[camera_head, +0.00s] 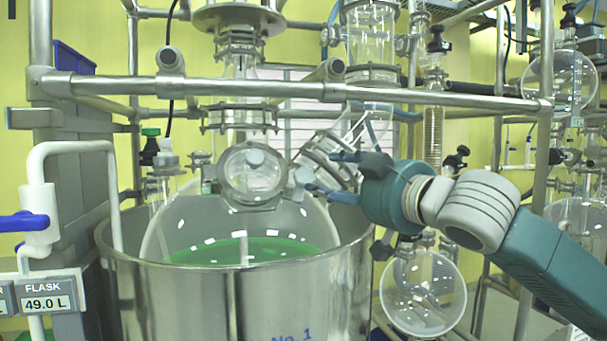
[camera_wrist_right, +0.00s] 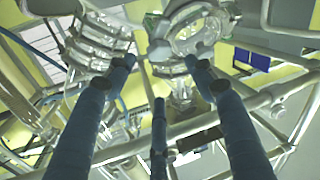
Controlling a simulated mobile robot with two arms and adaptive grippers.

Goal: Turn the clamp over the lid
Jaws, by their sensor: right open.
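The round glass lid (camera_head: 252,172) sits on the front port of the large glass vessel in the head view, inside a metal ring. A small grey-white clamp knob (camera_head: 302,176) is at the right side of this ring. My right gripper (camera_head: 322,175) comes in from the right with its blue fingers spread, close to the knob. The lid's ring (camera_wrist_right: 196,32) shows at the top of the right wrist view. There my right gripper (camera_wrist_right: 160,72) has its fingers apart with nothing held between them. I cannot tell whether a finger touches the clamp. My left gripper is not in view.
A steel pot (camera_head: 240,300) surrounds the vessel, which holds green liquid. A horizontal steel rail (camera_head: 290,90) crosses above the lid. A round glass flask (camera_head: 422,290) hangs below my right arm. A white pipe with a blue-handled valve (camera_head: 38,215) stands at the left.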

